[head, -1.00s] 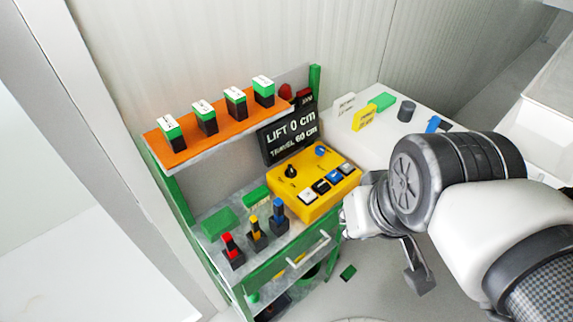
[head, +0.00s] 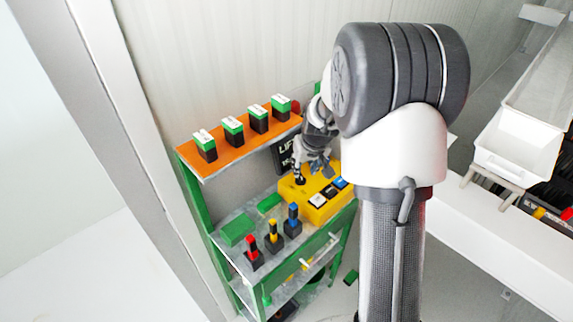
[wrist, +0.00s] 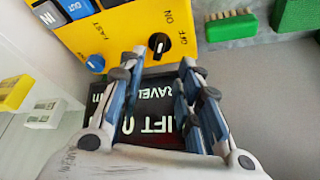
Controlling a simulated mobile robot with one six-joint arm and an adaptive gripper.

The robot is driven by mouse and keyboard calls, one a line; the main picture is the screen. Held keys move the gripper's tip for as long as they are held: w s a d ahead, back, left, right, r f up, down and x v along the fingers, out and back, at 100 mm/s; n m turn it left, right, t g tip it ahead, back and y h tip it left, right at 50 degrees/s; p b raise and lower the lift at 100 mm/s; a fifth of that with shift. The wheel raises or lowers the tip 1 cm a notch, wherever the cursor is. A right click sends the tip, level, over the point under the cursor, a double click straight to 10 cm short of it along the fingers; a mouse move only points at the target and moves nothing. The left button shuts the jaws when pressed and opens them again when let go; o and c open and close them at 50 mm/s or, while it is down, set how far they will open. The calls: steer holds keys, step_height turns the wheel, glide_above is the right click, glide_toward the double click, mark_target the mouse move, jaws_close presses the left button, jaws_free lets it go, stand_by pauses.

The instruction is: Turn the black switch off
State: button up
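The black switch (wrist: 160,43) is a round knob with a pale mark on the yellow control box (wrist: 120,30). The words ON and OFF are printed beside it; I cannot tell surely which one its mark points at. In the head view the switch (head: 299,180) sits at the left part of the yellow box (head: 318,206). My gripper (wrist: 162,60) is open and empty, its fingertips just short of the knob, with the knob between their lines. In the head view my gripper (head: 312,172) hangs over the box beside the switch. Contact is not visible.
White, black and blue push buttons (head: 328,191) line the box's front. A LIFT display (wrist: 150,115) stands behind it, close under my fingers. Red, yellow and blue levers (head: 272,238) and green blocks (head: 238,230) are to the left. An orange shelf (head: 228,147) holds several labelled blocks.

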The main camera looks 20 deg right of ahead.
mark_target(301, 177)
steer(key=b+x, duration=0.1)
steer(key=x, duration=0.7)
steer(key=shift+d+b, duration=0.1)
steer(key=shift+b, duration=0.25)
steer(key=shift+c, duration=0.2)
jaws_close()
